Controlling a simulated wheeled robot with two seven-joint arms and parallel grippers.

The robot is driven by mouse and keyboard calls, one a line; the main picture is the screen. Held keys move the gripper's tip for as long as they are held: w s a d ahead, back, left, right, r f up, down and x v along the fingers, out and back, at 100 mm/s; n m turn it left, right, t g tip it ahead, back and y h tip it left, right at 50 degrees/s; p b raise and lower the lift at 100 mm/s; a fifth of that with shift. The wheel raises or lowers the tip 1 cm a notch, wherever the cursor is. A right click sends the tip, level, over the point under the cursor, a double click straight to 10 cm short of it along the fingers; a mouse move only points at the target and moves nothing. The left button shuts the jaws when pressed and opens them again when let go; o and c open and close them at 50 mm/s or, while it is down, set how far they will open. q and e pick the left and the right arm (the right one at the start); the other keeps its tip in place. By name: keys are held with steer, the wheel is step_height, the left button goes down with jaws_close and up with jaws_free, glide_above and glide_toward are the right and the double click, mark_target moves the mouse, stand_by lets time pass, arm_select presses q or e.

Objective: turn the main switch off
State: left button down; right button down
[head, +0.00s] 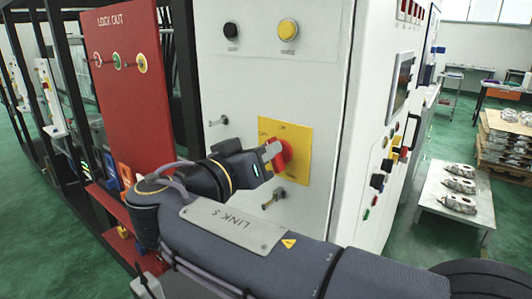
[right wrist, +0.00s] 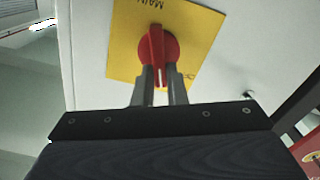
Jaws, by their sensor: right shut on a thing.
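The main switch is a red rotary knob (head: 285,153) with a raised grip bar, on a yellow plate (head: 297,138) on the light cabinet front. My right gripper (head: 273,155) reaches it from the left in the head view and hides part of the knob and plate lettering. In the right wrist view the two fingers (right wrist: 161,88) are shut on the lower end of the red bar (right wrist: 157,44), one on each side. The bar runs nearly upright in that view. I cannot read its setting for sure. My left gripper is not clearly in view.
A red lockout board (head: 125,90) with hanging tags stands left of the cabinet. Small metal latches (head: 218,121) sit on the cabinet front near the switch. Black and yellow buttons (head: 288,29) are above. A white table (head: 455,205) with castings stands at right.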

steer(key=shift+w+a+f+n+p, duration=0.1)
steer(key=shift+n+p, duration=0.15)
steer(key=shift+n, duration=1)
steer(key=shift+w+a+f+n+p, duration=0.1)
steer(key=shift+a+f+n+p, duration=0.1)
steer(key=shift+n, duration=1)
steer(key=shift+a+f+n+p, duration=0.1)
steer(key=shift+n+p, duration=0.15)
steer(key=shift+n, duration=1)
steer(key=c, duration=1.5)
jaws_free()
steer(key=shift+o, duration=0.2)
steer(key=b+v, duration=0.1)
steer(key=v, duration=0.6)
steer(key=shift+s+a+b, duration=0.2)
steer(key=shift+s+b, duration=0.1)
steer(key=shift+b, duration=0.1)
